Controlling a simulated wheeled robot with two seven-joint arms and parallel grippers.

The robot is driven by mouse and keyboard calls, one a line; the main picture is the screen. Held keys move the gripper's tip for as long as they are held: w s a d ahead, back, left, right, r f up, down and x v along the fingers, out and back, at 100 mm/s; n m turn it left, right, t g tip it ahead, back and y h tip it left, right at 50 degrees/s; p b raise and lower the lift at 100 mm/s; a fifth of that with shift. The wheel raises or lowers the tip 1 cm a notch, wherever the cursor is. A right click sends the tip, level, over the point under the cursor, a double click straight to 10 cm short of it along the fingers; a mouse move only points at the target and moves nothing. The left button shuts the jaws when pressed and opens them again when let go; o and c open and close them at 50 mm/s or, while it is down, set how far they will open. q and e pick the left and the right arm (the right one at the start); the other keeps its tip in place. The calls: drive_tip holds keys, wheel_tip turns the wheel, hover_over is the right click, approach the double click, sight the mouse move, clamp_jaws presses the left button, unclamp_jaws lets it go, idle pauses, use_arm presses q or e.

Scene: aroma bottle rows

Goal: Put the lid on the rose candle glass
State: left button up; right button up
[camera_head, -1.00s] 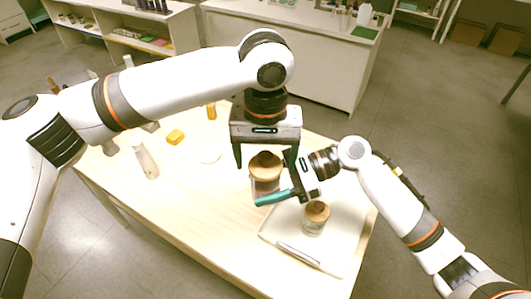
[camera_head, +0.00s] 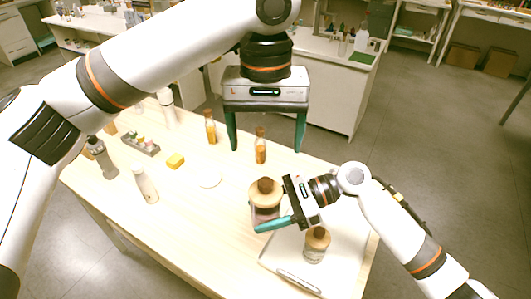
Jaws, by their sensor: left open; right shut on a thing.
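The pinkish rose candle glass (camera_head: 264,213) stands near the middle of the table in the head view. A round wooden lid (camera_head: 262,197) with a darker knob lies on top of it and looks level; whether it is fully seated I cannot tell. My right gripper (camera_head: 275,212) is shut on the glass from the right, with one teal finger across its near side. My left gripper (camera_head: 267,149) is open and empty, pointing down above and behind the lid, clear of it. The far finger of my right gripper is mostly hidden.
A second lidded glass (camera_head: 315,254) stands on a white tray (camera_head: 347,262) at the right, with a pen-like tool (camera_head: 298,283).

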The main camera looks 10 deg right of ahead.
use_arm(q)
drive_tip(key=shift+r, duration=0.4)
drive_tip(key=shift+w, duration=0.1)
